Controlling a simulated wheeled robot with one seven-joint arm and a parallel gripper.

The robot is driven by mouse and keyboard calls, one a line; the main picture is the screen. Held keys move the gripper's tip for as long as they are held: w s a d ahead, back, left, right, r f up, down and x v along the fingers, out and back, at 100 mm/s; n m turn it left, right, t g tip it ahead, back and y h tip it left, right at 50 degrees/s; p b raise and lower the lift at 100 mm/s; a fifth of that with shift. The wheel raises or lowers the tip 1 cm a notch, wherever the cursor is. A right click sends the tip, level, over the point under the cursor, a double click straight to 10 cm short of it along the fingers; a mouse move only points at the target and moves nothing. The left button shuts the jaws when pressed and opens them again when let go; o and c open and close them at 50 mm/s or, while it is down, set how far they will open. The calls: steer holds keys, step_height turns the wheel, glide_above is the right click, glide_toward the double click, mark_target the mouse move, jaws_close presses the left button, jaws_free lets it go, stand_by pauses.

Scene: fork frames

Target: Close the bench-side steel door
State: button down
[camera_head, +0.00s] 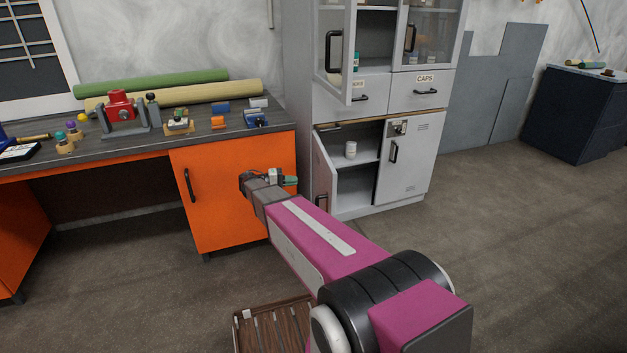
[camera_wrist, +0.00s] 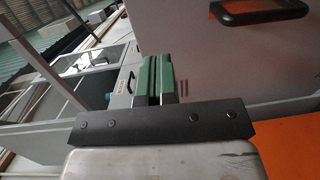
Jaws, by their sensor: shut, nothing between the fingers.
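The bench-side steel door (camera_head: 322,173) is the lower left door of the grey steel cabinet. It stands open, swung out toward the bench, and the shelf behind it shows. Its black handle (camera_head: 321,203) is near the free edge. In the wrist view a grey panel (camera_wrist: 225,65), seemingly this door, fills the right side, with a black handle (camera_wrist: 260,10) at the top. My gripper (camera_head: 291,181) is left of the door, between it and the orange bench front. Its green fingers (camera_wrist: 150,78) are shut together and empty. I cannot tell whether they touch the door.
The lower right cabinet door (camera_head: 409,160) is shut. A glass upper door (camera_head: 334,52) stands open above. The orange bench cabinet (camera_head: 225,212) is close on the left. Floor in front of the cabinet (camera_head: 460,230) is clear.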

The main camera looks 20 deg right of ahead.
mark_target(329, 174)
steer(key=shift+h, duration=0.4)
steer(key=d, duration=0.8)
steer(key=s+d, duration=0.1)
steer(key=d, duration=0.3)
steer(key=shift+s+d+r, duration=0.1)
steer(key=shift+d+r, duration=0.3)
